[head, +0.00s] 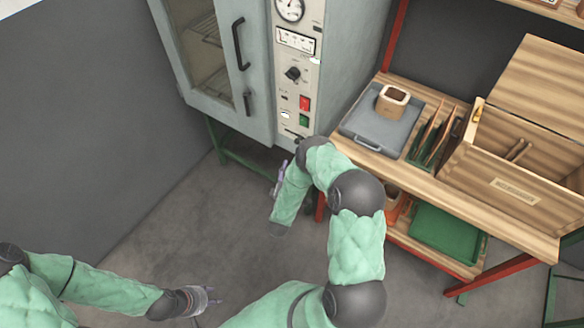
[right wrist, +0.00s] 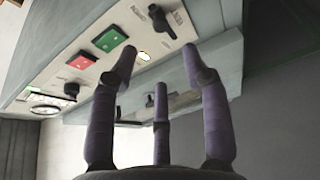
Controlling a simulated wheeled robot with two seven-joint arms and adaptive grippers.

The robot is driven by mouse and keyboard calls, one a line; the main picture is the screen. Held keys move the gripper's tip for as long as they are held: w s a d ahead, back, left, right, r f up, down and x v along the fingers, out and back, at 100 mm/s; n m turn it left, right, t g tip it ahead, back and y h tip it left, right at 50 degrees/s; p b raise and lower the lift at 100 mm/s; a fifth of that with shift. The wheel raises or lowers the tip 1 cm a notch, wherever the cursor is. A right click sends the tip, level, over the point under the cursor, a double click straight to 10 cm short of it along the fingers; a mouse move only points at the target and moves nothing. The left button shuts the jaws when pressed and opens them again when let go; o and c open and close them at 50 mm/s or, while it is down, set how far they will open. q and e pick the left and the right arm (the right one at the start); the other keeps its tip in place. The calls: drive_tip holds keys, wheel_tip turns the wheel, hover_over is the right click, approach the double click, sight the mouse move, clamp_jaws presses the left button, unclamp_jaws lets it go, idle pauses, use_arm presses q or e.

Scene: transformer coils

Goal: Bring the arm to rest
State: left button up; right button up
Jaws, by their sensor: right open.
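My right arm, in a green padded sleeve, rises from the bottom middle of the head view and bends in front of the oven (head: 345,60). My right gripper shows in the right wrist view (right wrist: 165,85) with its dark purple fingers spread and nothing between them. It is near the oven's control panel (head: 295,75), with the red and green switches beyond the fingers.
A green tray (head: 445,235) sits on the lower shelf. The floor (head: 180,225) at left is clear.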

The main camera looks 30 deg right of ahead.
idle(0.3)
drive_tip(key=s+a+f+m+g+y, duration=0.1)
drive_tip(key=a+f+m+g+y, duration=0.2)
drive_tip(key=a+y, duration=0.35)
drive_tip(key=s+a+f+m+g+y, duration=0.1)
drive_tip(key=a+f+m+y, duration=0.2)
drive_tip(key=a+f+y, duration=0.4)
drive_tip(key=s+a+r+m+g+y, duration=0.1)
drive_tip(key=s+a+g, duration=0.3)
drive_tip(key=s, duration=0.6)
drive_tip(key=s+a+r+m+g+y, duration=0.2)
drive_tip(key=s+a+m+g, duration=0.2)
drive_tip(key=s+a, duration=0.5)
drive_tip(key=shift+s+r, duration=0.3)
drive_tip(key=shift+s, duration=0.35)
